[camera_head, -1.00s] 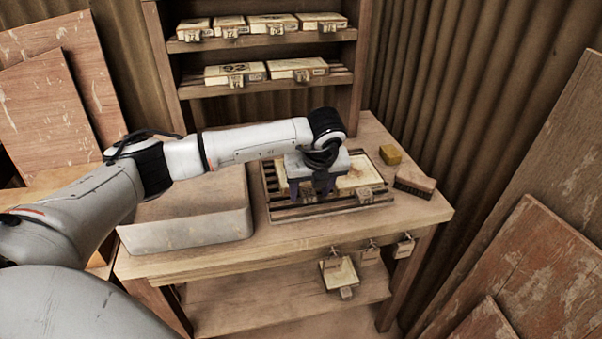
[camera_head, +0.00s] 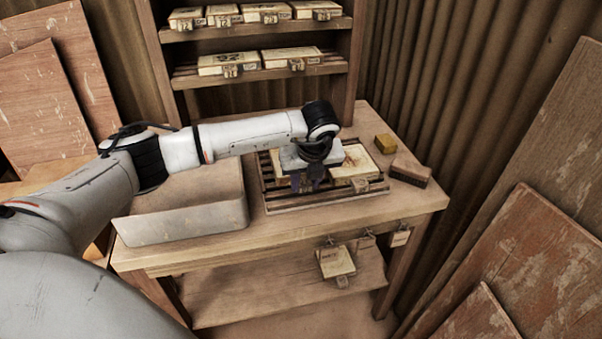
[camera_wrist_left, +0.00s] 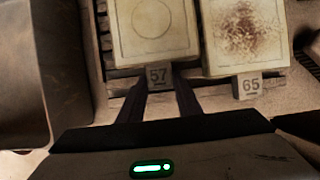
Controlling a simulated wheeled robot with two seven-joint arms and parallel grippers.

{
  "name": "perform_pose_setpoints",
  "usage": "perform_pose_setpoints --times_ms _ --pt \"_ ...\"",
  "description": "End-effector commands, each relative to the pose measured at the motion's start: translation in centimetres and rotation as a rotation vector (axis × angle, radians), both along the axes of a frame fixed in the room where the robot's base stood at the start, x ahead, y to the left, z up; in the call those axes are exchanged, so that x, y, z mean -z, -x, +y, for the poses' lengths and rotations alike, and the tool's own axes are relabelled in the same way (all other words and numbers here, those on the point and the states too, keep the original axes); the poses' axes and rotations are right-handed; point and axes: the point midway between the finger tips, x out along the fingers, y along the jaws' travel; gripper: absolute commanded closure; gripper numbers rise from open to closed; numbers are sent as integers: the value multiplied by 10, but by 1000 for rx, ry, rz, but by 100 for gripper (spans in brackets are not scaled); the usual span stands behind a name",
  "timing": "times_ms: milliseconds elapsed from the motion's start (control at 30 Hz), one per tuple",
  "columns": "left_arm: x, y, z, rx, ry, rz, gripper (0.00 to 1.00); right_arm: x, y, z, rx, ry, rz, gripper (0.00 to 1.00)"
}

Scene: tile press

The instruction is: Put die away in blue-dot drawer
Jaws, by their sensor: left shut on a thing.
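Die 57 (camera_wrist_left: 153,30) is a cream block with a thin circle on its face and a grey number tab (camera_wrist_left: 158,76) at its near edge. It lies on the slatted rack (camera_head: 268,189). In the wrist view, my left gripper (camera_wrist_left: 160,86) is shut on that tab. In the head view, my left gripper (camera_head: 308,182) hangs over the rack, and the arm hides much of this die. Die 65 (camera_wrist_left: 243,35) lies beside it on the right, with brown speckled marks; it also shows in the head view (camera_head: 352,172). No blue dot or drawer is visible. My right gripper is out of view.
A grey bin (camera_head: 185,222) stands left of the rack. A yellow block (camera_head: 385,143) and a brush (camera_head: 410,171) lie on the right of the bench. Several numbered dies fill two back shelves (camera_head: 262,70).

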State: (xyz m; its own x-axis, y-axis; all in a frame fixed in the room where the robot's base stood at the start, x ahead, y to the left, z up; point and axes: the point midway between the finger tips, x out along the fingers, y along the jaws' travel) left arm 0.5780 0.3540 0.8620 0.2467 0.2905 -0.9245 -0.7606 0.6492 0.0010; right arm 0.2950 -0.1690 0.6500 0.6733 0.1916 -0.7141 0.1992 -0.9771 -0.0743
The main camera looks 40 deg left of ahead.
Motion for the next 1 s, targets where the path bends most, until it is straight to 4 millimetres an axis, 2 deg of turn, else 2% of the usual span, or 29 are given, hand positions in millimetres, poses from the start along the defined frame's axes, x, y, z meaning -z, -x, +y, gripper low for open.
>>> perform_pose_setpoints --times_ms 167,400,600,867,1000 --pt "-23 -3 0 0 0 -10 100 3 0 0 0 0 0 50" --pt "-70 -3 0 0 -1 -12 100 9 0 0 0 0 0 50" --pt "-95 -2 0 -1 -1 -8 100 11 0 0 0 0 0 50" --pt "-101 0 -2 48 0 -7 100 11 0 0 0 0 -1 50" --pt "-98 8 -14 254 -1 -7 100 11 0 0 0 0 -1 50"
